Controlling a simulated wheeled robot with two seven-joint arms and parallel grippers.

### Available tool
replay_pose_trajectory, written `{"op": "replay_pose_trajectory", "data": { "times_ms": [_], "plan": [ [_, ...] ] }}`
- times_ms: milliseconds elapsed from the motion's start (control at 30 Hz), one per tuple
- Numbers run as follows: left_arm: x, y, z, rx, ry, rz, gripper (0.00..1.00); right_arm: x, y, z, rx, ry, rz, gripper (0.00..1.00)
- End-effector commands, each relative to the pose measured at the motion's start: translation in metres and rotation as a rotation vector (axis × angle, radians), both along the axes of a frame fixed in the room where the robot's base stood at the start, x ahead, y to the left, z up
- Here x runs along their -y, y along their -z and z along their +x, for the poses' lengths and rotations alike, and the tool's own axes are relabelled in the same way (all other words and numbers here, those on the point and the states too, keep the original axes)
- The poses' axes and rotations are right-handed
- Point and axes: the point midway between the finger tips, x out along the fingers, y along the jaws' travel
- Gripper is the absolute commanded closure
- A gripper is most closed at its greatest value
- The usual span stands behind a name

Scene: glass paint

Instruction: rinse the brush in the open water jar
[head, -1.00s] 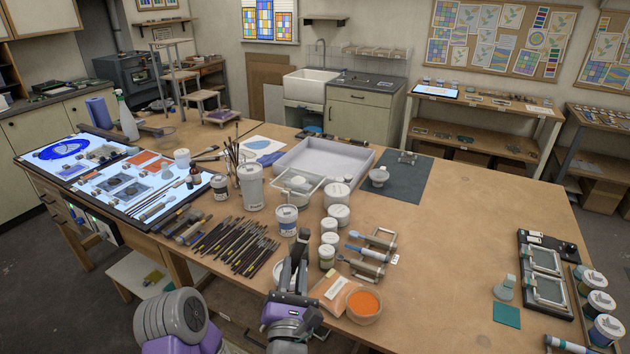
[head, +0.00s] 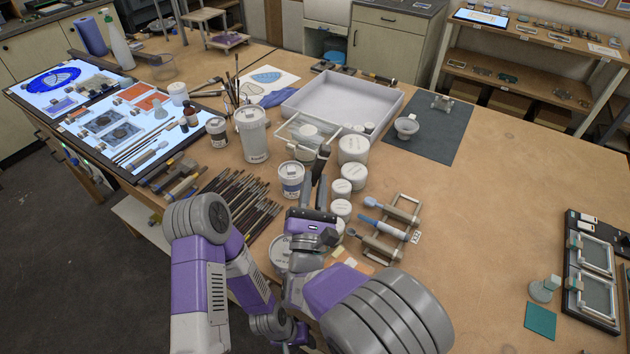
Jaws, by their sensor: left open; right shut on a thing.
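My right gripper (head: 314,190) is above the table's front part, its dark fingers pointing away from me, just right of a white jar with a blue label (head: 291,182). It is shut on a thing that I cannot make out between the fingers. My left gripper (head: 270,322) is low at the front edge, open and partly hidden by my arms. Several brushes (head: 240,205) lie in a row to the left, and others stand upright in a holder (head: 235,92). A tall white jar (head: 253,138) stands behind. I cannot tell which jar is the open water jar.
Small white-lidded jars (head: 353,176) stand close on the right of my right gripper. A rack (head: 390,228) with a blue-handled tool is farther right. A pale tray (head: 345,100) and a dark mat (head: 432,135) lie behind. The table's right middle is clear.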

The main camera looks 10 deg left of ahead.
Motion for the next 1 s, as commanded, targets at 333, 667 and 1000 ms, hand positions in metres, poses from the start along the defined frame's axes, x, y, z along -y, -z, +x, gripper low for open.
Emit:
{"op": "replay_pose_trajectory", "data": {
  "times_ms": [333,667,1000],
  "plan": [
    [0.000,0.037,0.000,0.001,0.000,0.000,0.57,-0.003,0.046,0.000,0.000,0.001,0.000,1.00],
    [0.000,0.062,0.000,0.001,0.000,0.000,0.57,-0.013,0.075,-0.002,0.000,0.000,0.000,1.00],
    [0.000,0.062,0.000,0.001,0.000,0.000,0.57,-0.014,0.076,-0.002,0.000,0.001,0.000,1.00]
  ]
}}
